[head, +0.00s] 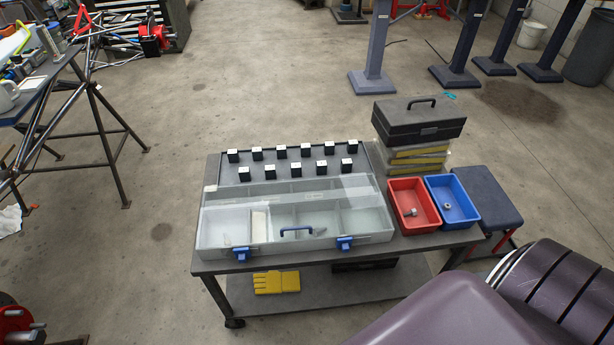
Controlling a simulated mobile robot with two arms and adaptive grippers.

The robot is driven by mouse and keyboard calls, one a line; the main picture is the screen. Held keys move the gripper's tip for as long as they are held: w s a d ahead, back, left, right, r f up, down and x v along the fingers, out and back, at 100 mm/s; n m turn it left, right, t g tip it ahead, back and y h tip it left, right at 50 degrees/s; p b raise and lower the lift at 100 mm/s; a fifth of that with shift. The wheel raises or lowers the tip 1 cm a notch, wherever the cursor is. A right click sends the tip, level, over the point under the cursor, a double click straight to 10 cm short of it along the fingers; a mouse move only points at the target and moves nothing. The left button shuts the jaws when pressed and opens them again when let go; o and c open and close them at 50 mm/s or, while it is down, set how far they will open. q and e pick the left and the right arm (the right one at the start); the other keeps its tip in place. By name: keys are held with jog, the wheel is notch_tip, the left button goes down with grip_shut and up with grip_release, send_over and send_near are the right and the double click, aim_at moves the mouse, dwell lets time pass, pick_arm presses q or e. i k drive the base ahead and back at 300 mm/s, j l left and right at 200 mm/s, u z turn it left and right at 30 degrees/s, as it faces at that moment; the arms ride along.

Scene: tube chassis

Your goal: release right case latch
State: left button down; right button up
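A clear-lidded compartment case (280,245) lies on a grey cart (420,241) in the head view. Its lid looks closed. The left case latch (241,254) is a similar blue clip. Whether either latch is fastened is too small to tell. Pale items lie inside the compartments. Neither of my grippers is in view; only a purple-grey part of my own body shows at the lower right.
Behind the case is a black rack (216,171) with several white-topped blocks. Right of it are a red bin (412,233) and a blue bin (471,220) with small metal parts. A dark toolbox (419,132) sits on yellow-sided cases.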

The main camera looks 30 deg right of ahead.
aim_at(344, 244)
jog(key=z, duration=0.85)
